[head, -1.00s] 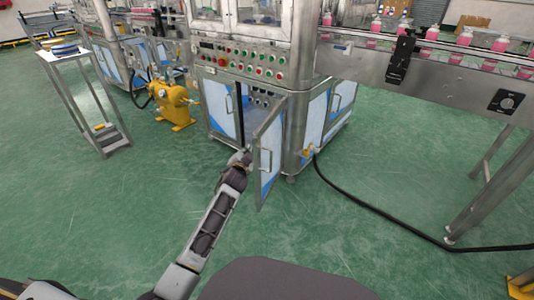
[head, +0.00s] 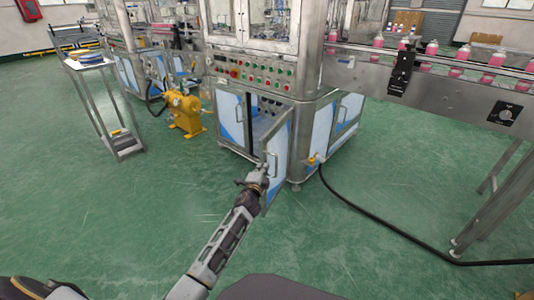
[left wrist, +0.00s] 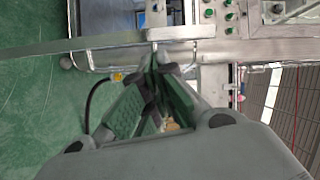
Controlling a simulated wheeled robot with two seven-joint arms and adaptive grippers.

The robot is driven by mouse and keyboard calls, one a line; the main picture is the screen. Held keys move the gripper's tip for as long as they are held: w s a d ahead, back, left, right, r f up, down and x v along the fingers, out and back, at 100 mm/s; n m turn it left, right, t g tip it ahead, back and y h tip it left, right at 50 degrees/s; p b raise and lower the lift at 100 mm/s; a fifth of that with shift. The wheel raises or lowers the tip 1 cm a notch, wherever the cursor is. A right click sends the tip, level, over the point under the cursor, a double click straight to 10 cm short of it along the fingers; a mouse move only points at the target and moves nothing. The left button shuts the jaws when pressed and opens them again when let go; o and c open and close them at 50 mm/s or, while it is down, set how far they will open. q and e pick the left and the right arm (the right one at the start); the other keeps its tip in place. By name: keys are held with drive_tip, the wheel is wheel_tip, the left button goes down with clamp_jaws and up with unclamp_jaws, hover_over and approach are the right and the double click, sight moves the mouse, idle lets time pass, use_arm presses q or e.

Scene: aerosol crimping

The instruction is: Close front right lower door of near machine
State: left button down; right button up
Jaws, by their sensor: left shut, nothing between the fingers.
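The near machine (head: 262,72) is a steel cabinet with glass upper doors and a button panel. Its front right lower door (head: 278,152) stands open, swung out toward me from a hinge on the right. My left gripper (head: 261,170) is shut and empty, at the door's free edge near its handle (head: 271,164); I cannot tell whether it touches. In the left wrist view the closed fingers (left wrist: 155,60) point at the door's edge (left wrist: 100,43), which runs sideways across the picture. My right gripper is not in view.
A black hose (head: 350,208) lies on the green floor, right of the machine. A conveyor (head: 440,85) with pink bottles extends right. A yellow pump (head: 183,112) and a small steel stand (head: 100,100) are at left. The floor in front is clear.

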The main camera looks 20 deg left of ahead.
use_arm(q)
drive_tip(key=d+m, duration=0.1)
drive_tip(key=r+m+t+h, duration=0.1)
drive_tip(key=m, duration=0.1)
drive_tip(key=shift+w+d+r, duration=0.1)
drive_tip(key=shift+d+r, duration=0.1)
drive_tip(key=shift+d, duration=0.15)
drive_tip(key=shift+w, duration=0.15)
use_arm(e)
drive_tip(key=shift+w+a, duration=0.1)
